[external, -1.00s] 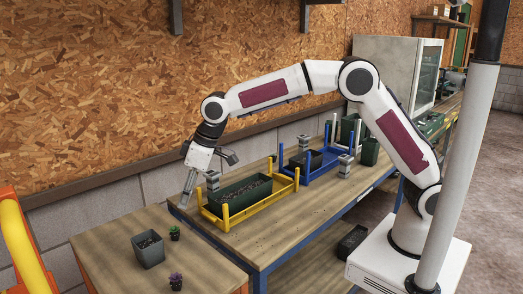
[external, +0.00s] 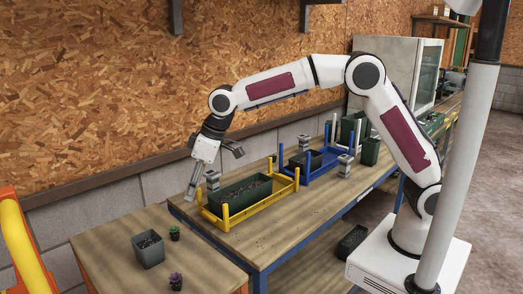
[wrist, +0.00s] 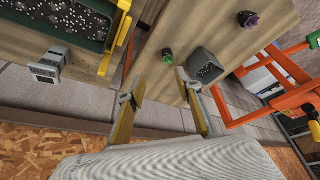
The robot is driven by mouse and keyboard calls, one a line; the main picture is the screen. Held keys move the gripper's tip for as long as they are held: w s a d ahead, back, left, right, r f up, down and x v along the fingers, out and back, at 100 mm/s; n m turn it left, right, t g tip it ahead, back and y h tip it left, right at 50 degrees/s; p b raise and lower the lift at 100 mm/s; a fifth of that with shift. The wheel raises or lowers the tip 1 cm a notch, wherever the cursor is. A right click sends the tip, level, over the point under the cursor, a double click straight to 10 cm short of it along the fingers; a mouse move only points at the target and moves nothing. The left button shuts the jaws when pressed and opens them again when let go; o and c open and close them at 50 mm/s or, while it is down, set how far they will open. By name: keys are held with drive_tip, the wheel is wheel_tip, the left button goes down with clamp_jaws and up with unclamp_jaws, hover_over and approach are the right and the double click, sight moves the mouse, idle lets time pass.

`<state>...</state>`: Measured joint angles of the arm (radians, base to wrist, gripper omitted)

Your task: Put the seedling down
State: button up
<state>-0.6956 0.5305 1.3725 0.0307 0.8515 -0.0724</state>
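A small green seedling (external: 174,233) in a dark pot stands upright on the near-left wooden table. It also shows in the wrist view (wrist: 168,56). A purple seedling (external: 176,281) in a dark pot stands nearer the table's front and shows in the wrist view (wrist: 247,19). A grey square pot with dark soil (external: 148,249) stands left of the green seedling; the wrist view shows it (wrist: 205,68) too. My gripper (external: 191,196) is above the far-left end of the workbench, apart from both seedlings. In the wrist view its fingers (wrist: 158,88) are spread with nothing between them.
A yellow frame (external: 226,222) holding a dark planter of soil (external: 243,190) stands right of my gripper. A grey block (external: 212,181) is by its left corner. A blue frame (external: 322,174) stands farther along the bench. An orange and yellow frame (external: 22,245) is at far left.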

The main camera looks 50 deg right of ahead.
drive_tip(key=s+d+r+m+t+h, duration=0.15)
drive_tip(key=s+d+r, duration=0.3)
drive_tip(key=d, duration=0.85)
drive_tip(key=s+d+r+m+y, duration=0.1)
drive_tip(key=s+d+r+m, duration=0.4)
drive_tip(key=d, duration=0.9)
drive_tip(key=s+d+f+m+h, duration=0.2)
drive_tip(key=s+d+f, duration=0.1)
drive_tip(key=s+d, duration=1.3)
drive_tip(key=s+t, duration=0.1)
drive_tip(key=s, duration=0.1)
drive_tip(key=shift+s+f, duration=0.35)
drive_tip(key=shift+f, duration=0.05)
